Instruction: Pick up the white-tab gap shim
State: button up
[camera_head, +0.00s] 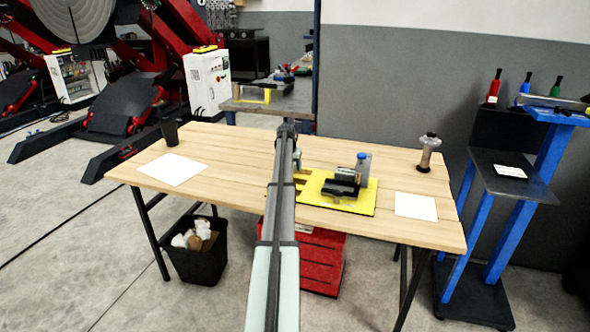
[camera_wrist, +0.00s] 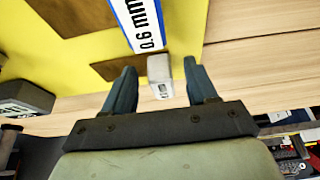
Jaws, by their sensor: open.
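The white tab (camera_wrist: 159,76) shows in the wrist view as a small pale block with dark marking, at the edge of a yellow board (camera_wrist: 225,15). A white label with a blue border (camera_wrist: 140,22) reading "0.6 mm" lies just beyond it. My gripper (camera_wrist: 161,68) is open, with one dark finger on each side of the tab in the picture. I see gaps at both sides and no clear contact; the height between them is hard to judge. In the head view my arm hides the tab and the fingertips; the yellow board (camera_head: 313,183) lies on the table.
The wooden table (camera_head: 235,150) also bears a dark block (camera_head: 342,187), a clear blue-capped bottle (camera_head: 362,168), a clear cylinder (camera_head: 427,153), a black cup (camera_head: 170,132) and two white sheets (camera_head: 172,168) (camera_head: 416,207). Brown cutouts (camera_wrist: 125,66) mark the board.

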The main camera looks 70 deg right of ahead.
grip_shut()
dwell(0.3)
